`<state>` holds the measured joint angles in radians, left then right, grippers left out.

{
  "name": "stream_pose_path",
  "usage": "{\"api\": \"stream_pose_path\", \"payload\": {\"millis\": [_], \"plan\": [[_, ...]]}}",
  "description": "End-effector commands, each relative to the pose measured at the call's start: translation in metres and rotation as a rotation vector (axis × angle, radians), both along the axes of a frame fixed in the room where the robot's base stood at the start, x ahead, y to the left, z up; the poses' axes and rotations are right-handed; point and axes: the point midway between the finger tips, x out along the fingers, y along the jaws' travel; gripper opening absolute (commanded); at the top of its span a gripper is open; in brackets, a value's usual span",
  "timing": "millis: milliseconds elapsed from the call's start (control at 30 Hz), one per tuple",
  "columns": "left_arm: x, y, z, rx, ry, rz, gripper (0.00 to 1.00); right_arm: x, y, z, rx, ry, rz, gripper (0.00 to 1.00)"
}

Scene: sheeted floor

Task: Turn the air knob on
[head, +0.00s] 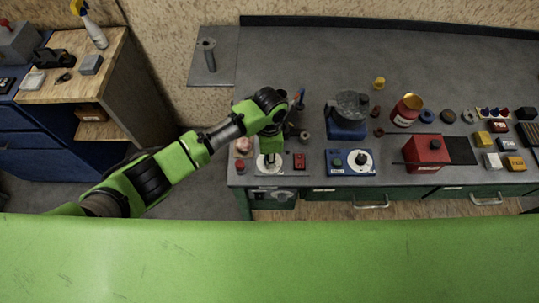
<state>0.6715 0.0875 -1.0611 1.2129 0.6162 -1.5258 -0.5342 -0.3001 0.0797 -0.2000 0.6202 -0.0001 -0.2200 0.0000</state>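My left arm comes in from the left, and its wrist is bent down over the left end of the grey workbench. My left gripper (270,158) points down at a white round dial plate (262,169) near the front edge. It covers the middle of the plate, so any knob there is hidden. I cannot tell whether its fingers touch anything, or whether they are open or shut. A blue panel (338,168) to the right carries a green button and another white dial (366,165) with a dark knob. No label shows which knob is for air. My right gripper is not in view.
A red switch box (299,161) and a red button (240,165) flank the dial plate. A blue-based machine (346,128), a red box (427,150), a red can (406,110) and small parts stand to the right. The bench's back is clear.

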Motion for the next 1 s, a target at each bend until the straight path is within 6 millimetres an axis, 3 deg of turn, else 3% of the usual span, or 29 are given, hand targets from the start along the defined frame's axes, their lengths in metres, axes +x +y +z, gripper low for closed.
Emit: {"api": "stream_pose_path", "payload": {"millis": [200, 233, 267, 300, 667, 767, 1000], "plan": [[0.001, 0.000, 0.001, 0.001, -0.003, -0.001, 0.01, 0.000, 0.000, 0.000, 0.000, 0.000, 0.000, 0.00], [0.001, 0.000, 0.001, 0.001, -0.003, -0.001, 0.31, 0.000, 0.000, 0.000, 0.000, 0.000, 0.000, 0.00], [0.001, 0.000, 0.001, 0.001, -0.003, -0.001, 0.38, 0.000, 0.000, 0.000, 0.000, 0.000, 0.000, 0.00], [0.001, 0.000, 0.001, 0.001, -0.002, -0.001, 0.40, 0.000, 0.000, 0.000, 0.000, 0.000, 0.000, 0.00], [0.001, 0.000, 0.003, 0.000, -0.002, 0.000, 0.40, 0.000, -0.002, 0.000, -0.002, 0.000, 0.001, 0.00], [0.001, 0.000, 0.013, -0.001, -0.003, 0.001, 0.40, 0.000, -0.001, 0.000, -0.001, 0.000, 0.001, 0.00], [0.002, -0.001, 0.063, -0.002, -0.005, -0.001, 0.40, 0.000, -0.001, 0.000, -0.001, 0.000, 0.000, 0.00]]}}
